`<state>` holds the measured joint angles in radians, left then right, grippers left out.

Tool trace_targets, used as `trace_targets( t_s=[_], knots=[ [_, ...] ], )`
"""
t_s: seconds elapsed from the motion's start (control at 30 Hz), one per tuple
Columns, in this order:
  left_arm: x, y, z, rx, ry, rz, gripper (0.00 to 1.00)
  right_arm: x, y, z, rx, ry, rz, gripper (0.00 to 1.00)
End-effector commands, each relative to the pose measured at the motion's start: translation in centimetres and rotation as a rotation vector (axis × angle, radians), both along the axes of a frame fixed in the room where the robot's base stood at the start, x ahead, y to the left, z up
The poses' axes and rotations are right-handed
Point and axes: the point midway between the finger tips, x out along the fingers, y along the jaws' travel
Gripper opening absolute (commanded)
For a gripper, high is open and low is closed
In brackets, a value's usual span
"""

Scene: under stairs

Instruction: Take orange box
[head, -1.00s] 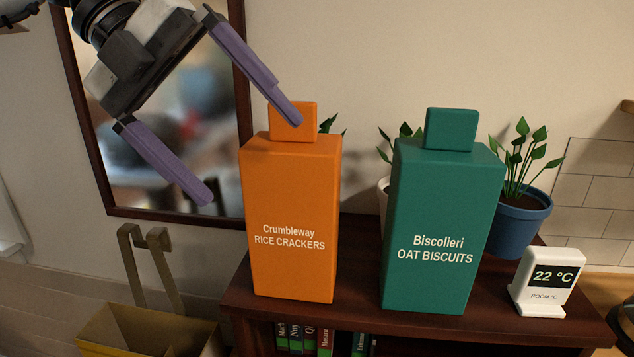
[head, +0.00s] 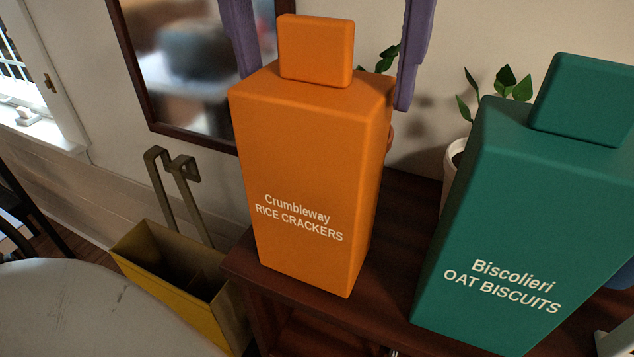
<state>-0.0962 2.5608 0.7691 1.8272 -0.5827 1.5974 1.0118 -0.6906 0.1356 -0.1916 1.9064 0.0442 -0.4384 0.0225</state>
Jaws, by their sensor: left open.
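The orange box (head: 305,190), labelled Crumbleway Rice Crackers, stands upright near the left end of a dark wooden shelf top (head: 400,235). A smaller orange block forms its top. My left gripper (head: 326,92) is open. Its two purple fingers come down from the top edge, one on each side of the box's upper part. The left finger's lower end is hidden behind the box; the right finger's tip shows beyond its right edge. I see no grip on the box, and cannot tell whether either finger touches it. My right gripper is not in view.
A green Biscolieri Oat Biscuits box (head: 530,210) stands to the right, with a gap between. Potted plants stand behind; a white pot (head: 454,160) shows. A framed mirror (head: 190,70) hangs behind. A yellow bin (head: 170,275) stands left of the shelf.

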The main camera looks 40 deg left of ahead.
Motion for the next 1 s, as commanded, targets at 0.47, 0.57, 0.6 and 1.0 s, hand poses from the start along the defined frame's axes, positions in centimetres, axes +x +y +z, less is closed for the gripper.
trace_targets(
  t_s=[0.47,0.57,0.6,1.0],
  knots=[
    [0.0,0.2,-4.4,-0.001,0.000,0.000,1.00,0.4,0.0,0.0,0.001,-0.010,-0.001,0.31],
    [0.0,0.2,-4.4,-0.001,0.000,0.000,1.00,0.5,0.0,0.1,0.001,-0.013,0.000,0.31],
    [0.0,0.2,-4.4,-0.001,0.000,0.000,0.93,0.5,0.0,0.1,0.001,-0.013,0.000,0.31],
    [0.0,0.2,-4.3,-0.002,-0.001,0.000,0.47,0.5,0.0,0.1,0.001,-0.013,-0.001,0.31]
  ],
)
